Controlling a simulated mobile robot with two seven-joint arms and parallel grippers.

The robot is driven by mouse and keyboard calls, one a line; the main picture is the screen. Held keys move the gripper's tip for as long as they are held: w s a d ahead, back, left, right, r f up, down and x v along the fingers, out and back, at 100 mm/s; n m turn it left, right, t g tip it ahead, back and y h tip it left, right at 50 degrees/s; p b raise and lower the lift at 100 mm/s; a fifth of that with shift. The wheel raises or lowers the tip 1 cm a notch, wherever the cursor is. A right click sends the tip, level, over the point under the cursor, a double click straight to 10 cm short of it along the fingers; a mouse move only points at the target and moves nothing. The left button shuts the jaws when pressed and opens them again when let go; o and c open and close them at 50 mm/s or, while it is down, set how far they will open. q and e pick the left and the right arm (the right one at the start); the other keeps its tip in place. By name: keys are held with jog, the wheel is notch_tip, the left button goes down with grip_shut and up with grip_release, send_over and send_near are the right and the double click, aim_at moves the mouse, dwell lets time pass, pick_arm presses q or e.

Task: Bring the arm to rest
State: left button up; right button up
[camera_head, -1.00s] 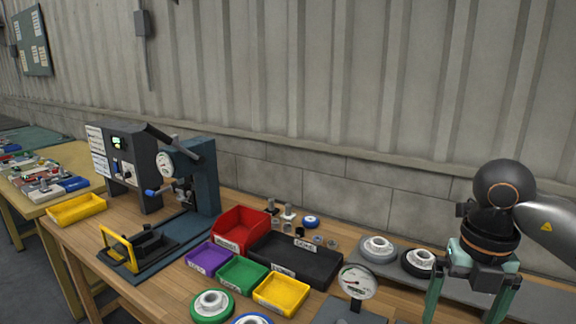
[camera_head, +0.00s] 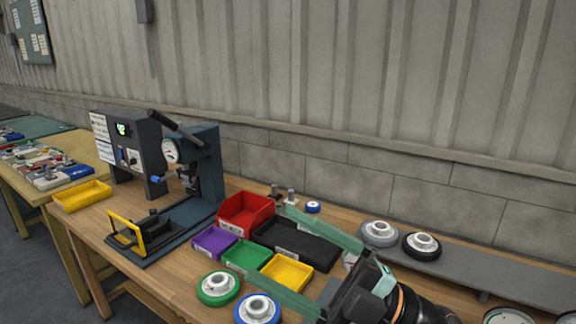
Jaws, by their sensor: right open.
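My right gripper (camera_head: 257,238) comes in from the lower right, with its dark body near the bottom edge. Its two long green fingers point left and are spread wide apart, so it is open. Nothing shows held between them. The fingers pass in front of the black tray (camera_head: 325,254) and the green bin (camera_head: 240,261); the view does not settle whether they touch. The arm behind the gripper is mostly cut off by the bottom edge. My left gripper is not in view.
The wooden bench also holds a press (camera_head: 207,165), a red bin (camera_head: 240,207), a purple bin (camera_head: 207,243) and a yellow bin (camera_head: 292,270). A green-rimmed wheel (camera_head: 218,296) and a blue-rimmed wheel (camera_head: 257,313) stand in front. A grey wheel (camera_head: 379,240) and a black wheel (camera_head: 422,253) sit on a grey strip.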

jog(key=w+d+f+m+t+h, duration=0.1)
jog(key=w+d+m+t+h, duration=0.45)
jog(key=m+t, duration=0.65)
jog(key=w+d+f+m+h, duration=0.1)
jog(key=d+f+m+h, duration=0.55)
jog(key=f+h, duration=0.2)
jog(key=w+d+f+m+h, duration=0.1)
jog(key=d+f+m+h, duration=0.55)
jog(key=f, duration=0.35)
jog(key=s+d+f+m+g+h, duration=0.25)
jog(key=s+f+g, duration=1.05)
jog(key=s+f, duration=0.8)
jog(key=w+a+f+t+y, duration=0.1)
jog(key=a+f+t, duration=0.1)
jog(key=f, duration=0.3)
jog(key=w+a+f+t+y, duration=0.1)
jog(key=a+f+t, duration=0.1)
jog(key=f, duration=0.3)
jog(key=shift+w+f+t+y, duration=0.25)
jog(key=shift+w+t+y, duration=0.15)
jog(key=shift+t, duration=0.1)
